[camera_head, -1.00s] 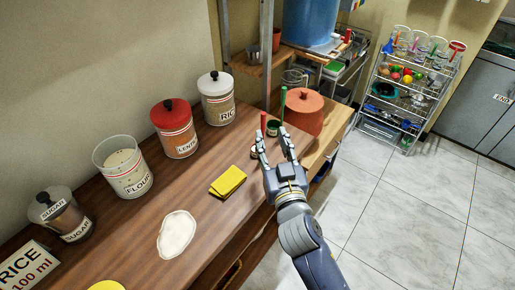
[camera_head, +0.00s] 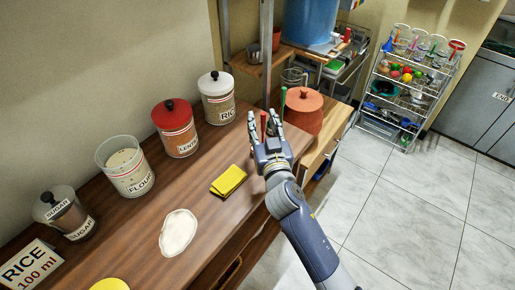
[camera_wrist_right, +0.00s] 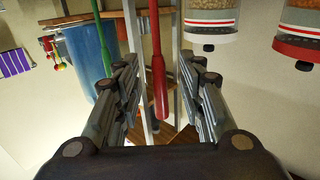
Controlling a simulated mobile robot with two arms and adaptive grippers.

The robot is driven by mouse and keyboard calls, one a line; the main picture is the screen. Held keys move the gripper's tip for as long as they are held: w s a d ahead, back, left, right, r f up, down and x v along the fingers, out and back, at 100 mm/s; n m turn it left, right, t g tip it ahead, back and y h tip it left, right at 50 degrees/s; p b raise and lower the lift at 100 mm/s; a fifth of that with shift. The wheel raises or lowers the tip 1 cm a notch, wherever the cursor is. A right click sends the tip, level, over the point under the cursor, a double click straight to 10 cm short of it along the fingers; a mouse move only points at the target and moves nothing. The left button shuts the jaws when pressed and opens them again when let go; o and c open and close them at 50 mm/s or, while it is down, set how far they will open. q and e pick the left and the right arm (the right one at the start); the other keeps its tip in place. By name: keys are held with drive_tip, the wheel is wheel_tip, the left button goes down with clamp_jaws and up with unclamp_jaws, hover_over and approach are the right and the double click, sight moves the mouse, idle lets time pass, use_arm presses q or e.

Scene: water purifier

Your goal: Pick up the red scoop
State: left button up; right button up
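The red scoop shows as an upright red handle (camera_head: 263,122) at the far right end of the wooden counter. In the right wrist view its handle (camera_wrist_right: 158,75) stands between my two fingers, with a gap on each side. My right gripper (camera_head: 266,126) is open around the handle. The scoop's lower end is hidden by the gripper in the head view. A green handle (camera_head: 283,98) stands just behind it, and it also shows in the wrist view (camera_wrist_right: 103,50), outside the fingers. My left gripper is not in view.
Canisters for rice (camera_head: 218,100), lentils (camera_head: 176,130) and flour (camera_head: 127,168) line the wall. A yellow cloth (camera_head: 229,181) and a white patch (camera_head: 178,232) lie on the counter. An orange lidded pot (camera_head: 304,112) stands close beyond my right gripper.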

clamp_jaws()
drive_tip(key=shift+r, duration=0.1)
